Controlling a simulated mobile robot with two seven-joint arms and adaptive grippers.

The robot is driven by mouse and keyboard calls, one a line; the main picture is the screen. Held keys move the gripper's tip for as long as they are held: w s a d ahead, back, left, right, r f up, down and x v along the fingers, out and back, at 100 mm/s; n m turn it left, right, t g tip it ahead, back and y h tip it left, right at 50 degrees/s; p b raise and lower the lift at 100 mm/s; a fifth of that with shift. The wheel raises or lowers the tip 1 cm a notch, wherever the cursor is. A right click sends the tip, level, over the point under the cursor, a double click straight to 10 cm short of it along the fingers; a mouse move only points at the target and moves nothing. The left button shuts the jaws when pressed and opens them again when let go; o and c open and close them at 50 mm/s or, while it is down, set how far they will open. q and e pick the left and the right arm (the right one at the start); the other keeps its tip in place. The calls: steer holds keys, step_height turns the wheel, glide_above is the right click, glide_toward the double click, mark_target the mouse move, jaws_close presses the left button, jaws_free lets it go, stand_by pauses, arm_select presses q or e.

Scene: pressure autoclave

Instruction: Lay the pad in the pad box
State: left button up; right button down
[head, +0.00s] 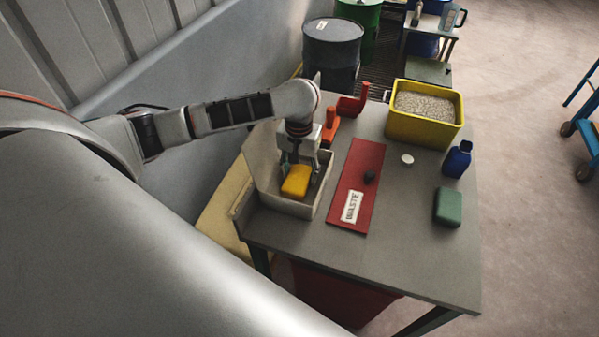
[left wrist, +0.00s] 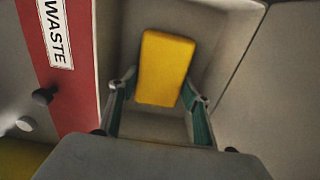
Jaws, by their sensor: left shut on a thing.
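The yellow pad (head: 296,181) is a rounded block inside the grey open pad box (head: 322,200), whose lid stands up at the left. My left gripper (head: 299,166) reaches down into the box from above and is shut on the pad. In the left wrist view the yellow pad (left wrist: 165,68) lies between the green-lined fingertips (left wrist: 160,92), with the box walls around it. I cannot tell whether the pad touches the box floor. My right gripper is not in view.
A white disc (head: 407,159), green block (head: 447,207), blue bottle (head: 457,160) and yellow bin (head: 425,128) stand further right. The table's front is clear.

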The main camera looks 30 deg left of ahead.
mark_target(299, 175)
arm_select(q)
steer(key=o, duration=0.9)
steer(key=shift+o, duration=0.2)
step_height(299, 175, up, 12)
steer(key=shift+s, duration=0.1)
